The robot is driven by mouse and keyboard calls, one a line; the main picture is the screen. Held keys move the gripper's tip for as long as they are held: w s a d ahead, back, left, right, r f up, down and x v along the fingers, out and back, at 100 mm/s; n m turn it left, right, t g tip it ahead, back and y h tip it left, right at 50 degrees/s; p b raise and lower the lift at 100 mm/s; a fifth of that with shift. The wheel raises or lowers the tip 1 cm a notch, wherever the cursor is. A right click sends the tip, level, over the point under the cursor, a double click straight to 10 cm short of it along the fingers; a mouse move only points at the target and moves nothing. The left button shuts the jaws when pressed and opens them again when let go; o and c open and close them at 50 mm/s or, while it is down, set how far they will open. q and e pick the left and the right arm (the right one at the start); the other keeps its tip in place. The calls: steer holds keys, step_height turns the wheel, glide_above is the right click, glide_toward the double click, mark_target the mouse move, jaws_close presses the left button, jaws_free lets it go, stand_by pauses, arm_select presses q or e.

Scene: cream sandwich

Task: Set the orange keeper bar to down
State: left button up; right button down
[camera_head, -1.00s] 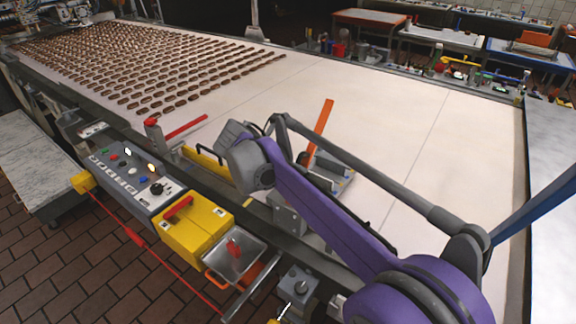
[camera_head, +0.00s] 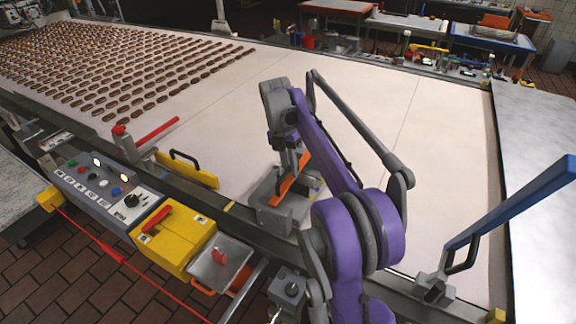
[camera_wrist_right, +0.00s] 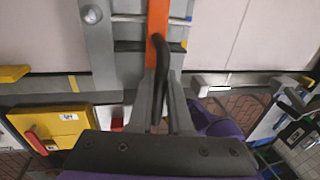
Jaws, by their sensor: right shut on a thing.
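The orange keeper bar (camera_head: 283,190) lies low and slanted over its grey metal bracket (camera_head: 268,212) at the front edge of the white belt. In the right wrist view the bar (camera_wrist_right: 157,18) runs up and away from the gripper, with a dark curved handle at its near end. My right gripper (camera_head: 290,160) reaches down onto the bar from above. In the wrist view its two fingers (camera_wrist_right: 160,85) are closed around the dark handle. The arm hides part of the bar and bracket in the head view. My left gripper is not in view.
A yellow guard with a black handle (camera_head: 188,168) and a red lever (camera_head: 150,132) stand to the left. A control panel (camera_head: 105,190) and yellow box (camera_head: 172,238) line the front. A long blue lever (camera_head: 530,200) rises at right. Brown biscuits (camera_head: 110,70) cover the far-left belt.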

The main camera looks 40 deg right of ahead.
steer(key=shift+d+f+y, duration=0.2)
steer(key=shift+f+y, duration=0.1)
steer(key=shift+f, duration=0.2)
steer(key=c, duration=0.8)
jaws_free()
steer(key=shift+c, duration=0.2)
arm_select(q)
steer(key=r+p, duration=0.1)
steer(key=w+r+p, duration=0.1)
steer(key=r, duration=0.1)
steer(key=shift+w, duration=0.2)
arm_select(e)
step_height(320, 180, up, 11)
steer(key=w, duration=0.2)
steer(key=shift+w+f, duration=0.15)
steer(key=shift+w, duration=0.1)
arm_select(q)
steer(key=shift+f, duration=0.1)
